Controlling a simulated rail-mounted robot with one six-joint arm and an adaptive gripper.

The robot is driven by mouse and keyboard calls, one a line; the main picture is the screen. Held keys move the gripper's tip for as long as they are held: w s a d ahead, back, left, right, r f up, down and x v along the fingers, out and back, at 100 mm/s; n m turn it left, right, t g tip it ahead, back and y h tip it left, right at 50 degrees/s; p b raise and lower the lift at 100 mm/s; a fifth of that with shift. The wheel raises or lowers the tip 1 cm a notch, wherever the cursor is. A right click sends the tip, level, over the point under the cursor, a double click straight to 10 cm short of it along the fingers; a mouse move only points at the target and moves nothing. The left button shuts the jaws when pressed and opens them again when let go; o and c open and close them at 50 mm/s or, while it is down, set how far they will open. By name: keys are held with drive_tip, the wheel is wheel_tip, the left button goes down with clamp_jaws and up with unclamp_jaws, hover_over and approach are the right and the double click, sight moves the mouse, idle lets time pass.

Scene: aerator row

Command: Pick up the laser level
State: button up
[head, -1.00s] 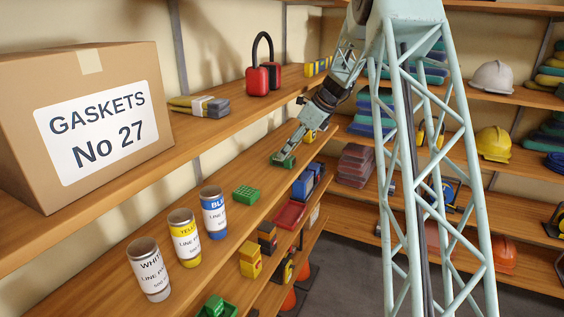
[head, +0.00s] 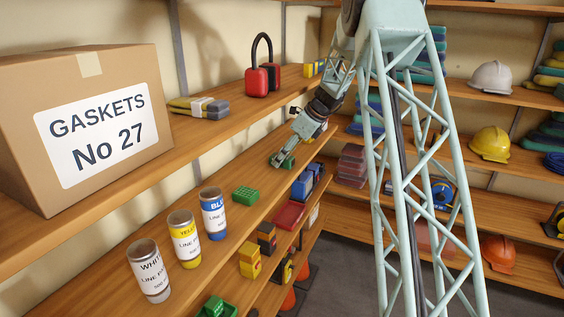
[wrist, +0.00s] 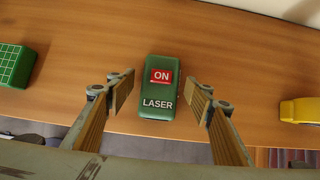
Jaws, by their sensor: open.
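The laser level is a small dark green box (wrist: 157,97) lying on the wooden shelf, with a red "ON" label and the word "LASER" on its top. It sits between the fingers of my gripper (wrist: 159,93) in the wrist view, with a gap on each side. My gripper is open and touches neither side of it. In the head view my gripper (head: 281,160) reaches down to the middle shelf, and the laser level (head: 288,163) shows as a small green patch beside the fingers, partly hidden.
A green gridded block (wrist: 13,65) lies to the left and a yellow object (wrist: 301,110) to the right in the wrist view. Paint cans (head: 213,214) stand nearer on the same shelf (head: 258,212). The upper shelf holds a gaskets box (head: 150,170) and a red headset-like object (head: 262,80).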

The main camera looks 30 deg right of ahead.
drive_tip(key=shift+w+a+f, duration=0.1)
drive_tip(key=shift+f, duration=0.2)
idle(0.4)
drive_tip(key=c, duration=1.2)
drive_tip(key=shift+r, duration=0.15)
drive_tip(key=shift+w+r, duration=0.1)
drive_tip(key=shift+r, duration=1.45)
drive_tip(key=shift+s+r+b, duration=0.1)
drive_tip(key=shift+s+b, duration=0.1)
drive_tip(key=shift+b, duration=0.1)
drive_tip(key=shift+s+a+r+b, duration=0.25)
drive_tip(key=shift+s+a+b, duration=0.4)
drive_tip(key=shift+s, duration=1.85)
drive_tip(key=shift+s+a+r+b, duration=0.3)
drive_tip(key=shift+s+a, duration=0.65)
drive_tip(key=shift+s, duration=1.55)
drive_tip(key=shift+s+a+r+b, duration=0.2)
drive_tip(key=shift+s+a+b, duration=0.45)
drive_tip(key=shift+s, duration=1.85)
drive_tip(key=shift+a, duration=0.15)
